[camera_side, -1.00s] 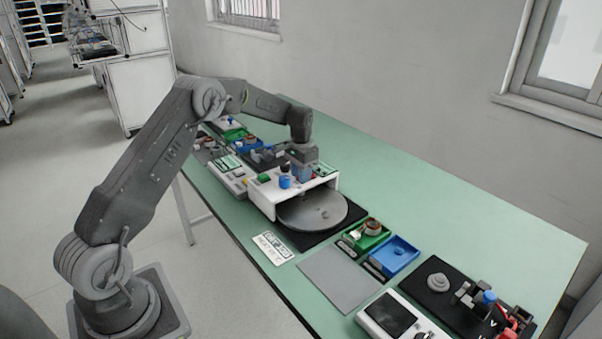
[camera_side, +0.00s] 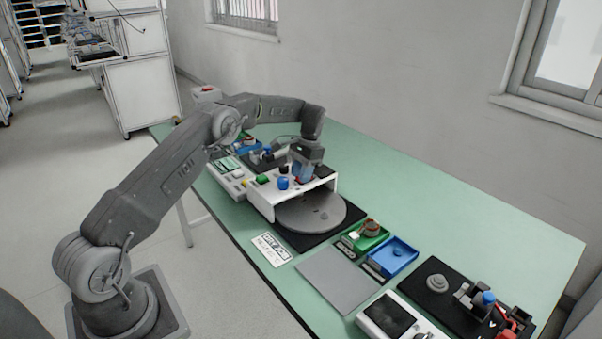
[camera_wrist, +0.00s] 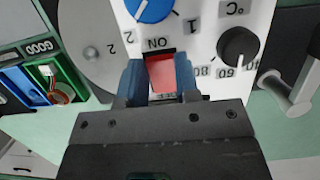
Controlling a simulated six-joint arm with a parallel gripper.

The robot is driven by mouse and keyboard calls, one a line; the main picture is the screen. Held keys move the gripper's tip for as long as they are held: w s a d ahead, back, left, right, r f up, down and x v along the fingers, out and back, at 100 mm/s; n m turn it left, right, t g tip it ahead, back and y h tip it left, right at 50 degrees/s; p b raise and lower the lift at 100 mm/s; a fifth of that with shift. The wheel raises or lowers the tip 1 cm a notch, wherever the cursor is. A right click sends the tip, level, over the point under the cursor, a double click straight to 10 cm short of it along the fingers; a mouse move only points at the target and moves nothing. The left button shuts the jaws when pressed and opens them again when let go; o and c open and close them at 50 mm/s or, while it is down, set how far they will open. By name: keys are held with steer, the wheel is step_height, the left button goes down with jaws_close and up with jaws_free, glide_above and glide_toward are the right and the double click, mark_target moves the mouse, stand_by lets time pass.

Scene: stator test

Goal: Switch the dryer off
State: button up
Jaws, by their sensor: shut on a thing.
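The dryer (camera_side: 328,190) is a white bridge-like housing with a control panel on top, over a round grey plate (camera_side: 312,213). In the wrist view, its red rocker switch (camera_wrist: 162,75) sits in a black frame with "ON" printed above. The label at the other end is mostly hidden by my gripper. My gripper (camera_wrist: 160,78) has its blue fingers on both sides of the red switch, shut on it. In the side view my gripper (camera_side: 301,172) is tilted over the panel, and the switch is hidden there.
A blue knob (camera_wrist: 150,8) and a black temperature knob (camera_wrist: 238,45) flank the switch. A green tray (camera_side: 364,237) and a blue tray (camera_side: 394,257) stand in front of the plate, near a grey mat (camera_side: 338,278). The green table's back right is clear.

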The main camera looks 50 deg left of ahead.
steer(key=o, duration=0.9)
steer(key=shift+r, duration=0.15)
steer(key=v, duration=0.6)
steer(key=shift+w, duration=0.1)
steer(key=shift+w+r, duration=0.1)
steer(key=shift+r, duration=0.5)
